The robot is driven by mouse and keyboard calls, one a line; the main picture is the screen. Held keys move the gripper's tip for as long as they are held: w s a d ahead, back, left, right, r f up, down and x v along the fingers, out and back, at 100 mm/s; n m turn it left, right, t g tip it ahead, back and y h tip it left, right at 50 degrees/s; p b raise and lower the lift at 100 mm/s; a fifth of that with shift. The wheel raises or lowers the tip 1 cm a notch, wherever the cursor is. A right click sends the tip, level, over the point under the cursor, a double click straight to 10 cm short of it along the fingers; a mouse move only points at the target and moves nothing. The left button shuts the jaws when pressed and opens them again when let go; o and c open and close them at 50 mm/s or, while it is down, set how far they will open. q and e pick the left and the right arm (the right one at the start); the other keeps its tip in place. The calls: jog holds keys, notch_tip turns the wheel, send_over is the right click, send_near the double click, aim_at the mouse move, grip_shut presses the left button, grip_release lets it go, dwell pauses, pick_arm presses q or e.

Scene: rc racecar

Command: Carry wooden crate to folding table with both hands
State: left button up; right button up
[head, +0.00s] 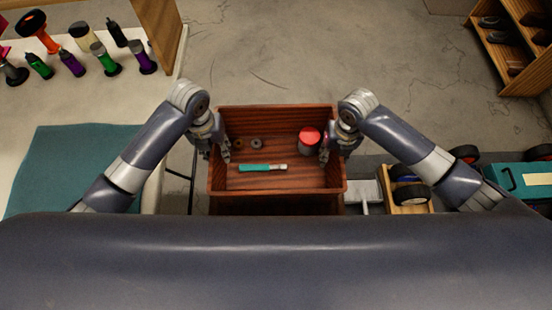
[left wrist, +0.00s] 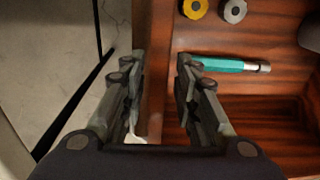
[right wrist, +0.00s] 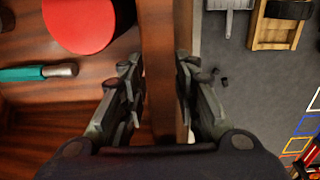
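The wooden crate (head: 277,202) is reddish brown and open-topped, upright in front of me in the head view. My left gripper (head: 220,148) is at its left wall; in the left wrist view its fingers (left wrist: 161,85) close on both sides of that wall (left wrist: 156,60). My right gripper (head: 331,148) is at the right wall; in the right wrist view its fingers (right wrist: 161,85) flank that wall (right wrist: 160,40) closely. What lies under the crate is hidden. A white table (head: 18,105), likely the folding table, stands at the left with a teal mat (head: 65,160).
Inside the crate are a teal-handled tool (head: 262,167), a red-topped can (head: 309,138) and two small rings (head: 256,143). Several bottles and tools stand on the table's far end. A teal case (head: 525,178) and wheels are at the right. Bare floor (head: 300,50) lies beyond the crate.

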pick_arm(q)
grip_shut()
pick_arm(e)
grip_shut()
pick_arm(q)
jog(key=shift+w+r, duration=0.1)
jog(key=shift+r, duration=0.15)
pick_arm(e)
jog(key=shift+w+r, duration=0.1)
jog(key=shift+r, duration=0.2)
